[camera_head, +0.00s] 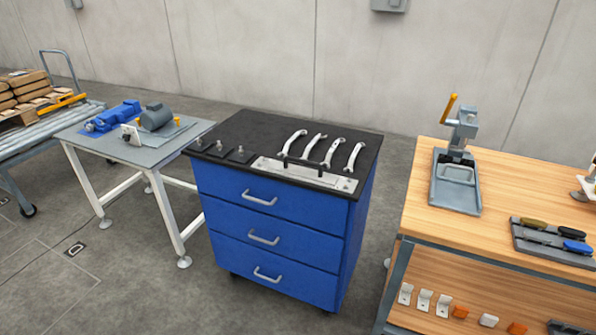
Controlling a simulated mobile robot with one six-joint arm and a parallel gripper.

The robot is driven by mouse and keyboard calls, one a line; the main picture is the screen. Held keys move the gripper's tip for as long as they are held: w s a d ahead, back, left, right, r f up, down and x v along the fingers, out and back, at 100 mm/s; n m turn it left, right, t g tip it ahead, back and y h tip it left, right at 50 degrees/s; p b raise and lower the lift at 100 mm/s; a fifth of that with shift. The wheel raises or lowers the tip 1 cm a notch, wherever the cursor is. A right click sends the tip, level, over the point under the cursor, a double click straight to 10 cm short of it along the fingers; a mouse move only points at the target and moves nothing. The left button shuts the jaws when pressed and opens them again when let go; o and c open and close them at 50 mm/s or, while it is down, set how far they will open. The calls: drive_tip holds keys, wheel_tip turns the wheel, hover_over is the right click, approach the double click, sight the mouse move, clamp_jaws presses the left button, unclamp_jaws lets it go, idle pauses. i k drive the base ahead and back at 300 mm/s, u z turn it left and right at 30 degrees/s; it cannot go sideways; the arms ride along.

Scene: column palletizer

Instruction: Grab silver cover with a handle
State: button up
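A flat silver cover (331,180) lies on the black top of the blue drawer cabinet, along its front right edge. A dark bar-shaped handle (301,164) stands up from it. The cover is long and narrow, and its near edge runs close to the edge of the cabinet top. Several wrenches (333,152) lie just behind it, very near its far edge. My gripper is not in view, and no part of my arm shows.
The blue cabinet (266,237) has three handled drawers. Small dark plates with studs (240,154) lie left of the cover. A grey table (187,131) with a motor stands left. A wooden workbench (512,176) with a press stands right, across a floor gap.

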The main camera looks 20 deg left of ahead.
sight(328, 180)
drive_tip(key=u, duration=0.3)
drive_tip(key=k, duration=0.95)
drive_tip(key=u, duration=0.5)
drive_tip(key=k, duration=0.4)
drive_tip(key=u, duration=0.85)
drive_tip(key=i, duration=2.6)
drive_tip(key=z, duration=0.55)
